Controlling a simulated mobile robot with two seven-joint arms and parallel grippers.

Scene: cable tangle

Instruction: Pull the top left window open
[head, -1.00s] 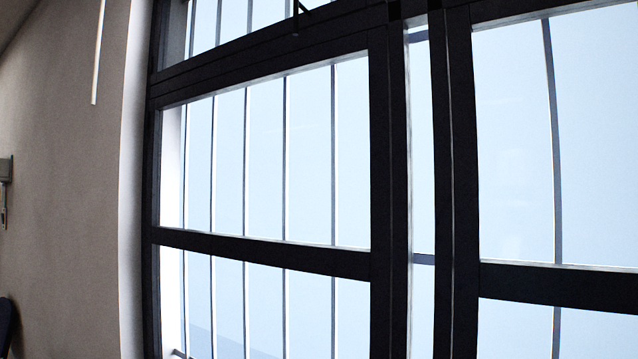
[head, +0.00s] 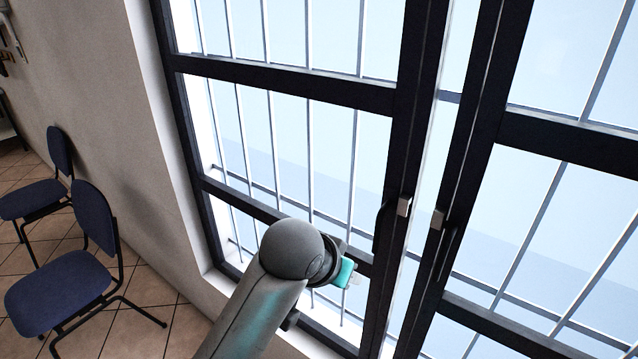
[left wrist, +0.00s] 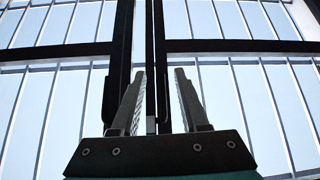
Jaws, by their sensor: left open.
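The left window (head: 403,105) has a dark frame and looks closed. A dark handle with a pale metal block (head: 404,205) sits on its right stile. A similar handle (head: 439,219) is on the right window's frame across a narrow bright gap. The top of the windows is out of the head view. My left gripper (head: 352,277) is below and left of the left handle, apart from it. In the left wrist view my left gripper (left wrist: 157,75) is open and empty, pointing at the dark uprights between the windows. A dark handle (left wrist: 109,100) shows left of its fingers.
Thin vertical bars (head: 273,130) stand behind the glass. Two blue chairs (head: 62,290) are on the tiled floor at left, beside the beige wall (head: 95,70). The windowsill (head: 325,310) runs below the left window.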

